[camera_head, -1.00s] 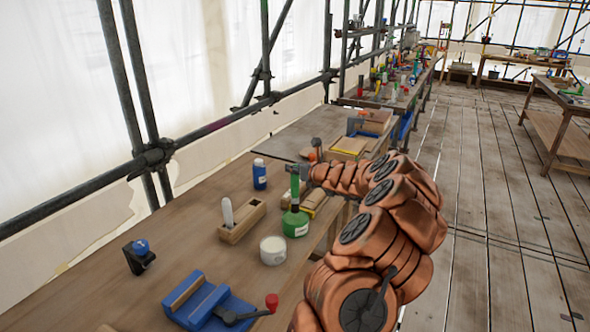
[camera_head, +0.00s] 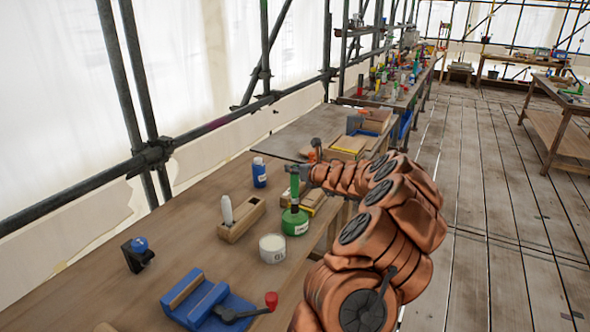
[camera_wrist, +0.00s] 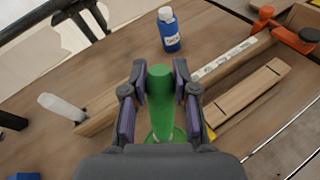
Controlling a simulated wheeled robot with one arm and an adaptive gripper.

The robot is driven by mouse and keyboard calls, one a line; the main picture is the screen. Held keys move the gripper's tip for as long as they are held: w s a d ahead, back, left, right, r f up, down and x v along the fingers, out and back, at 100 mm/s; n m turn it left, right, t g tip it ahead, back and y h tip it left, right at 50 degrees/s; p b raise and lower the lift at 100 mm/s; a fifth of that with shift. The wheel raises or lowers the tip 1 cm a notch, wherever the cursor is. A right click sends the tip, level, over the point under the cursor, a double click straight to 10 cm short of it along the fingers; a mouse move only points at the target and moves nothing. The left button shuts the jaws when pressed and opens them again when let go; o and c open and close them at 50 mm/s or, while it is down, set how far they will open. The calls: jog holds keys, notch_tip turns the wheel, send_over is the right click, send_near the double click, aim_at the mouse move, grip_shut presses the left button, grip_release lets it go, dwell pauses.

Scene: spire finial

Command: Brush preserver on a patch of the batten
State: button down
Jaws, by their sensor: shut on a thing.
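My gripper (camera_wrist: 158,95) is shut on the green handle of a brush (camera_wrist: 160,88), which stands roughly upright between the purple-faced fingers. In the head view the brush (camera_head: 294,188) is right above or inside a green tin (camera_head: 295,225); I cannot tell whether its bristles touch the contents. The tin's green rim (camera_wrist: 178,135) shows below my gripper in the wrist view. A long wooden strip (camera_wrist: 207,75) with a pale printed band, likely the batten, runs behind the gripper toward an orange clamp (camera_wrist: 286,30). Its middle is hidden by my fingers.
A blue bottle (camera_head: 260,172) stands behind the tin. A wooden holder with a white-handled item (camera_head: 241,222), a white tin (camera_head: 272,249) and a blue vise (camera_head: 208,302) are on the bench. A grooved wooden block (camera_wrist: 244,100) lies right of my gripper. The bench's left part is mostly clear.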

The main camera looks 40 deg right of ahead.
jog(key=shift+f, duration=0.55)
dwell(0.9)
jog(key=shift+r, duration=0.1)
notch_tip(320, 180, up, 7)
jog(key=p, duration=0.6)
jog(key=shift+p, duration=0.3)
jog(key=shift+s, duration=0.1)
dwell(0.4)
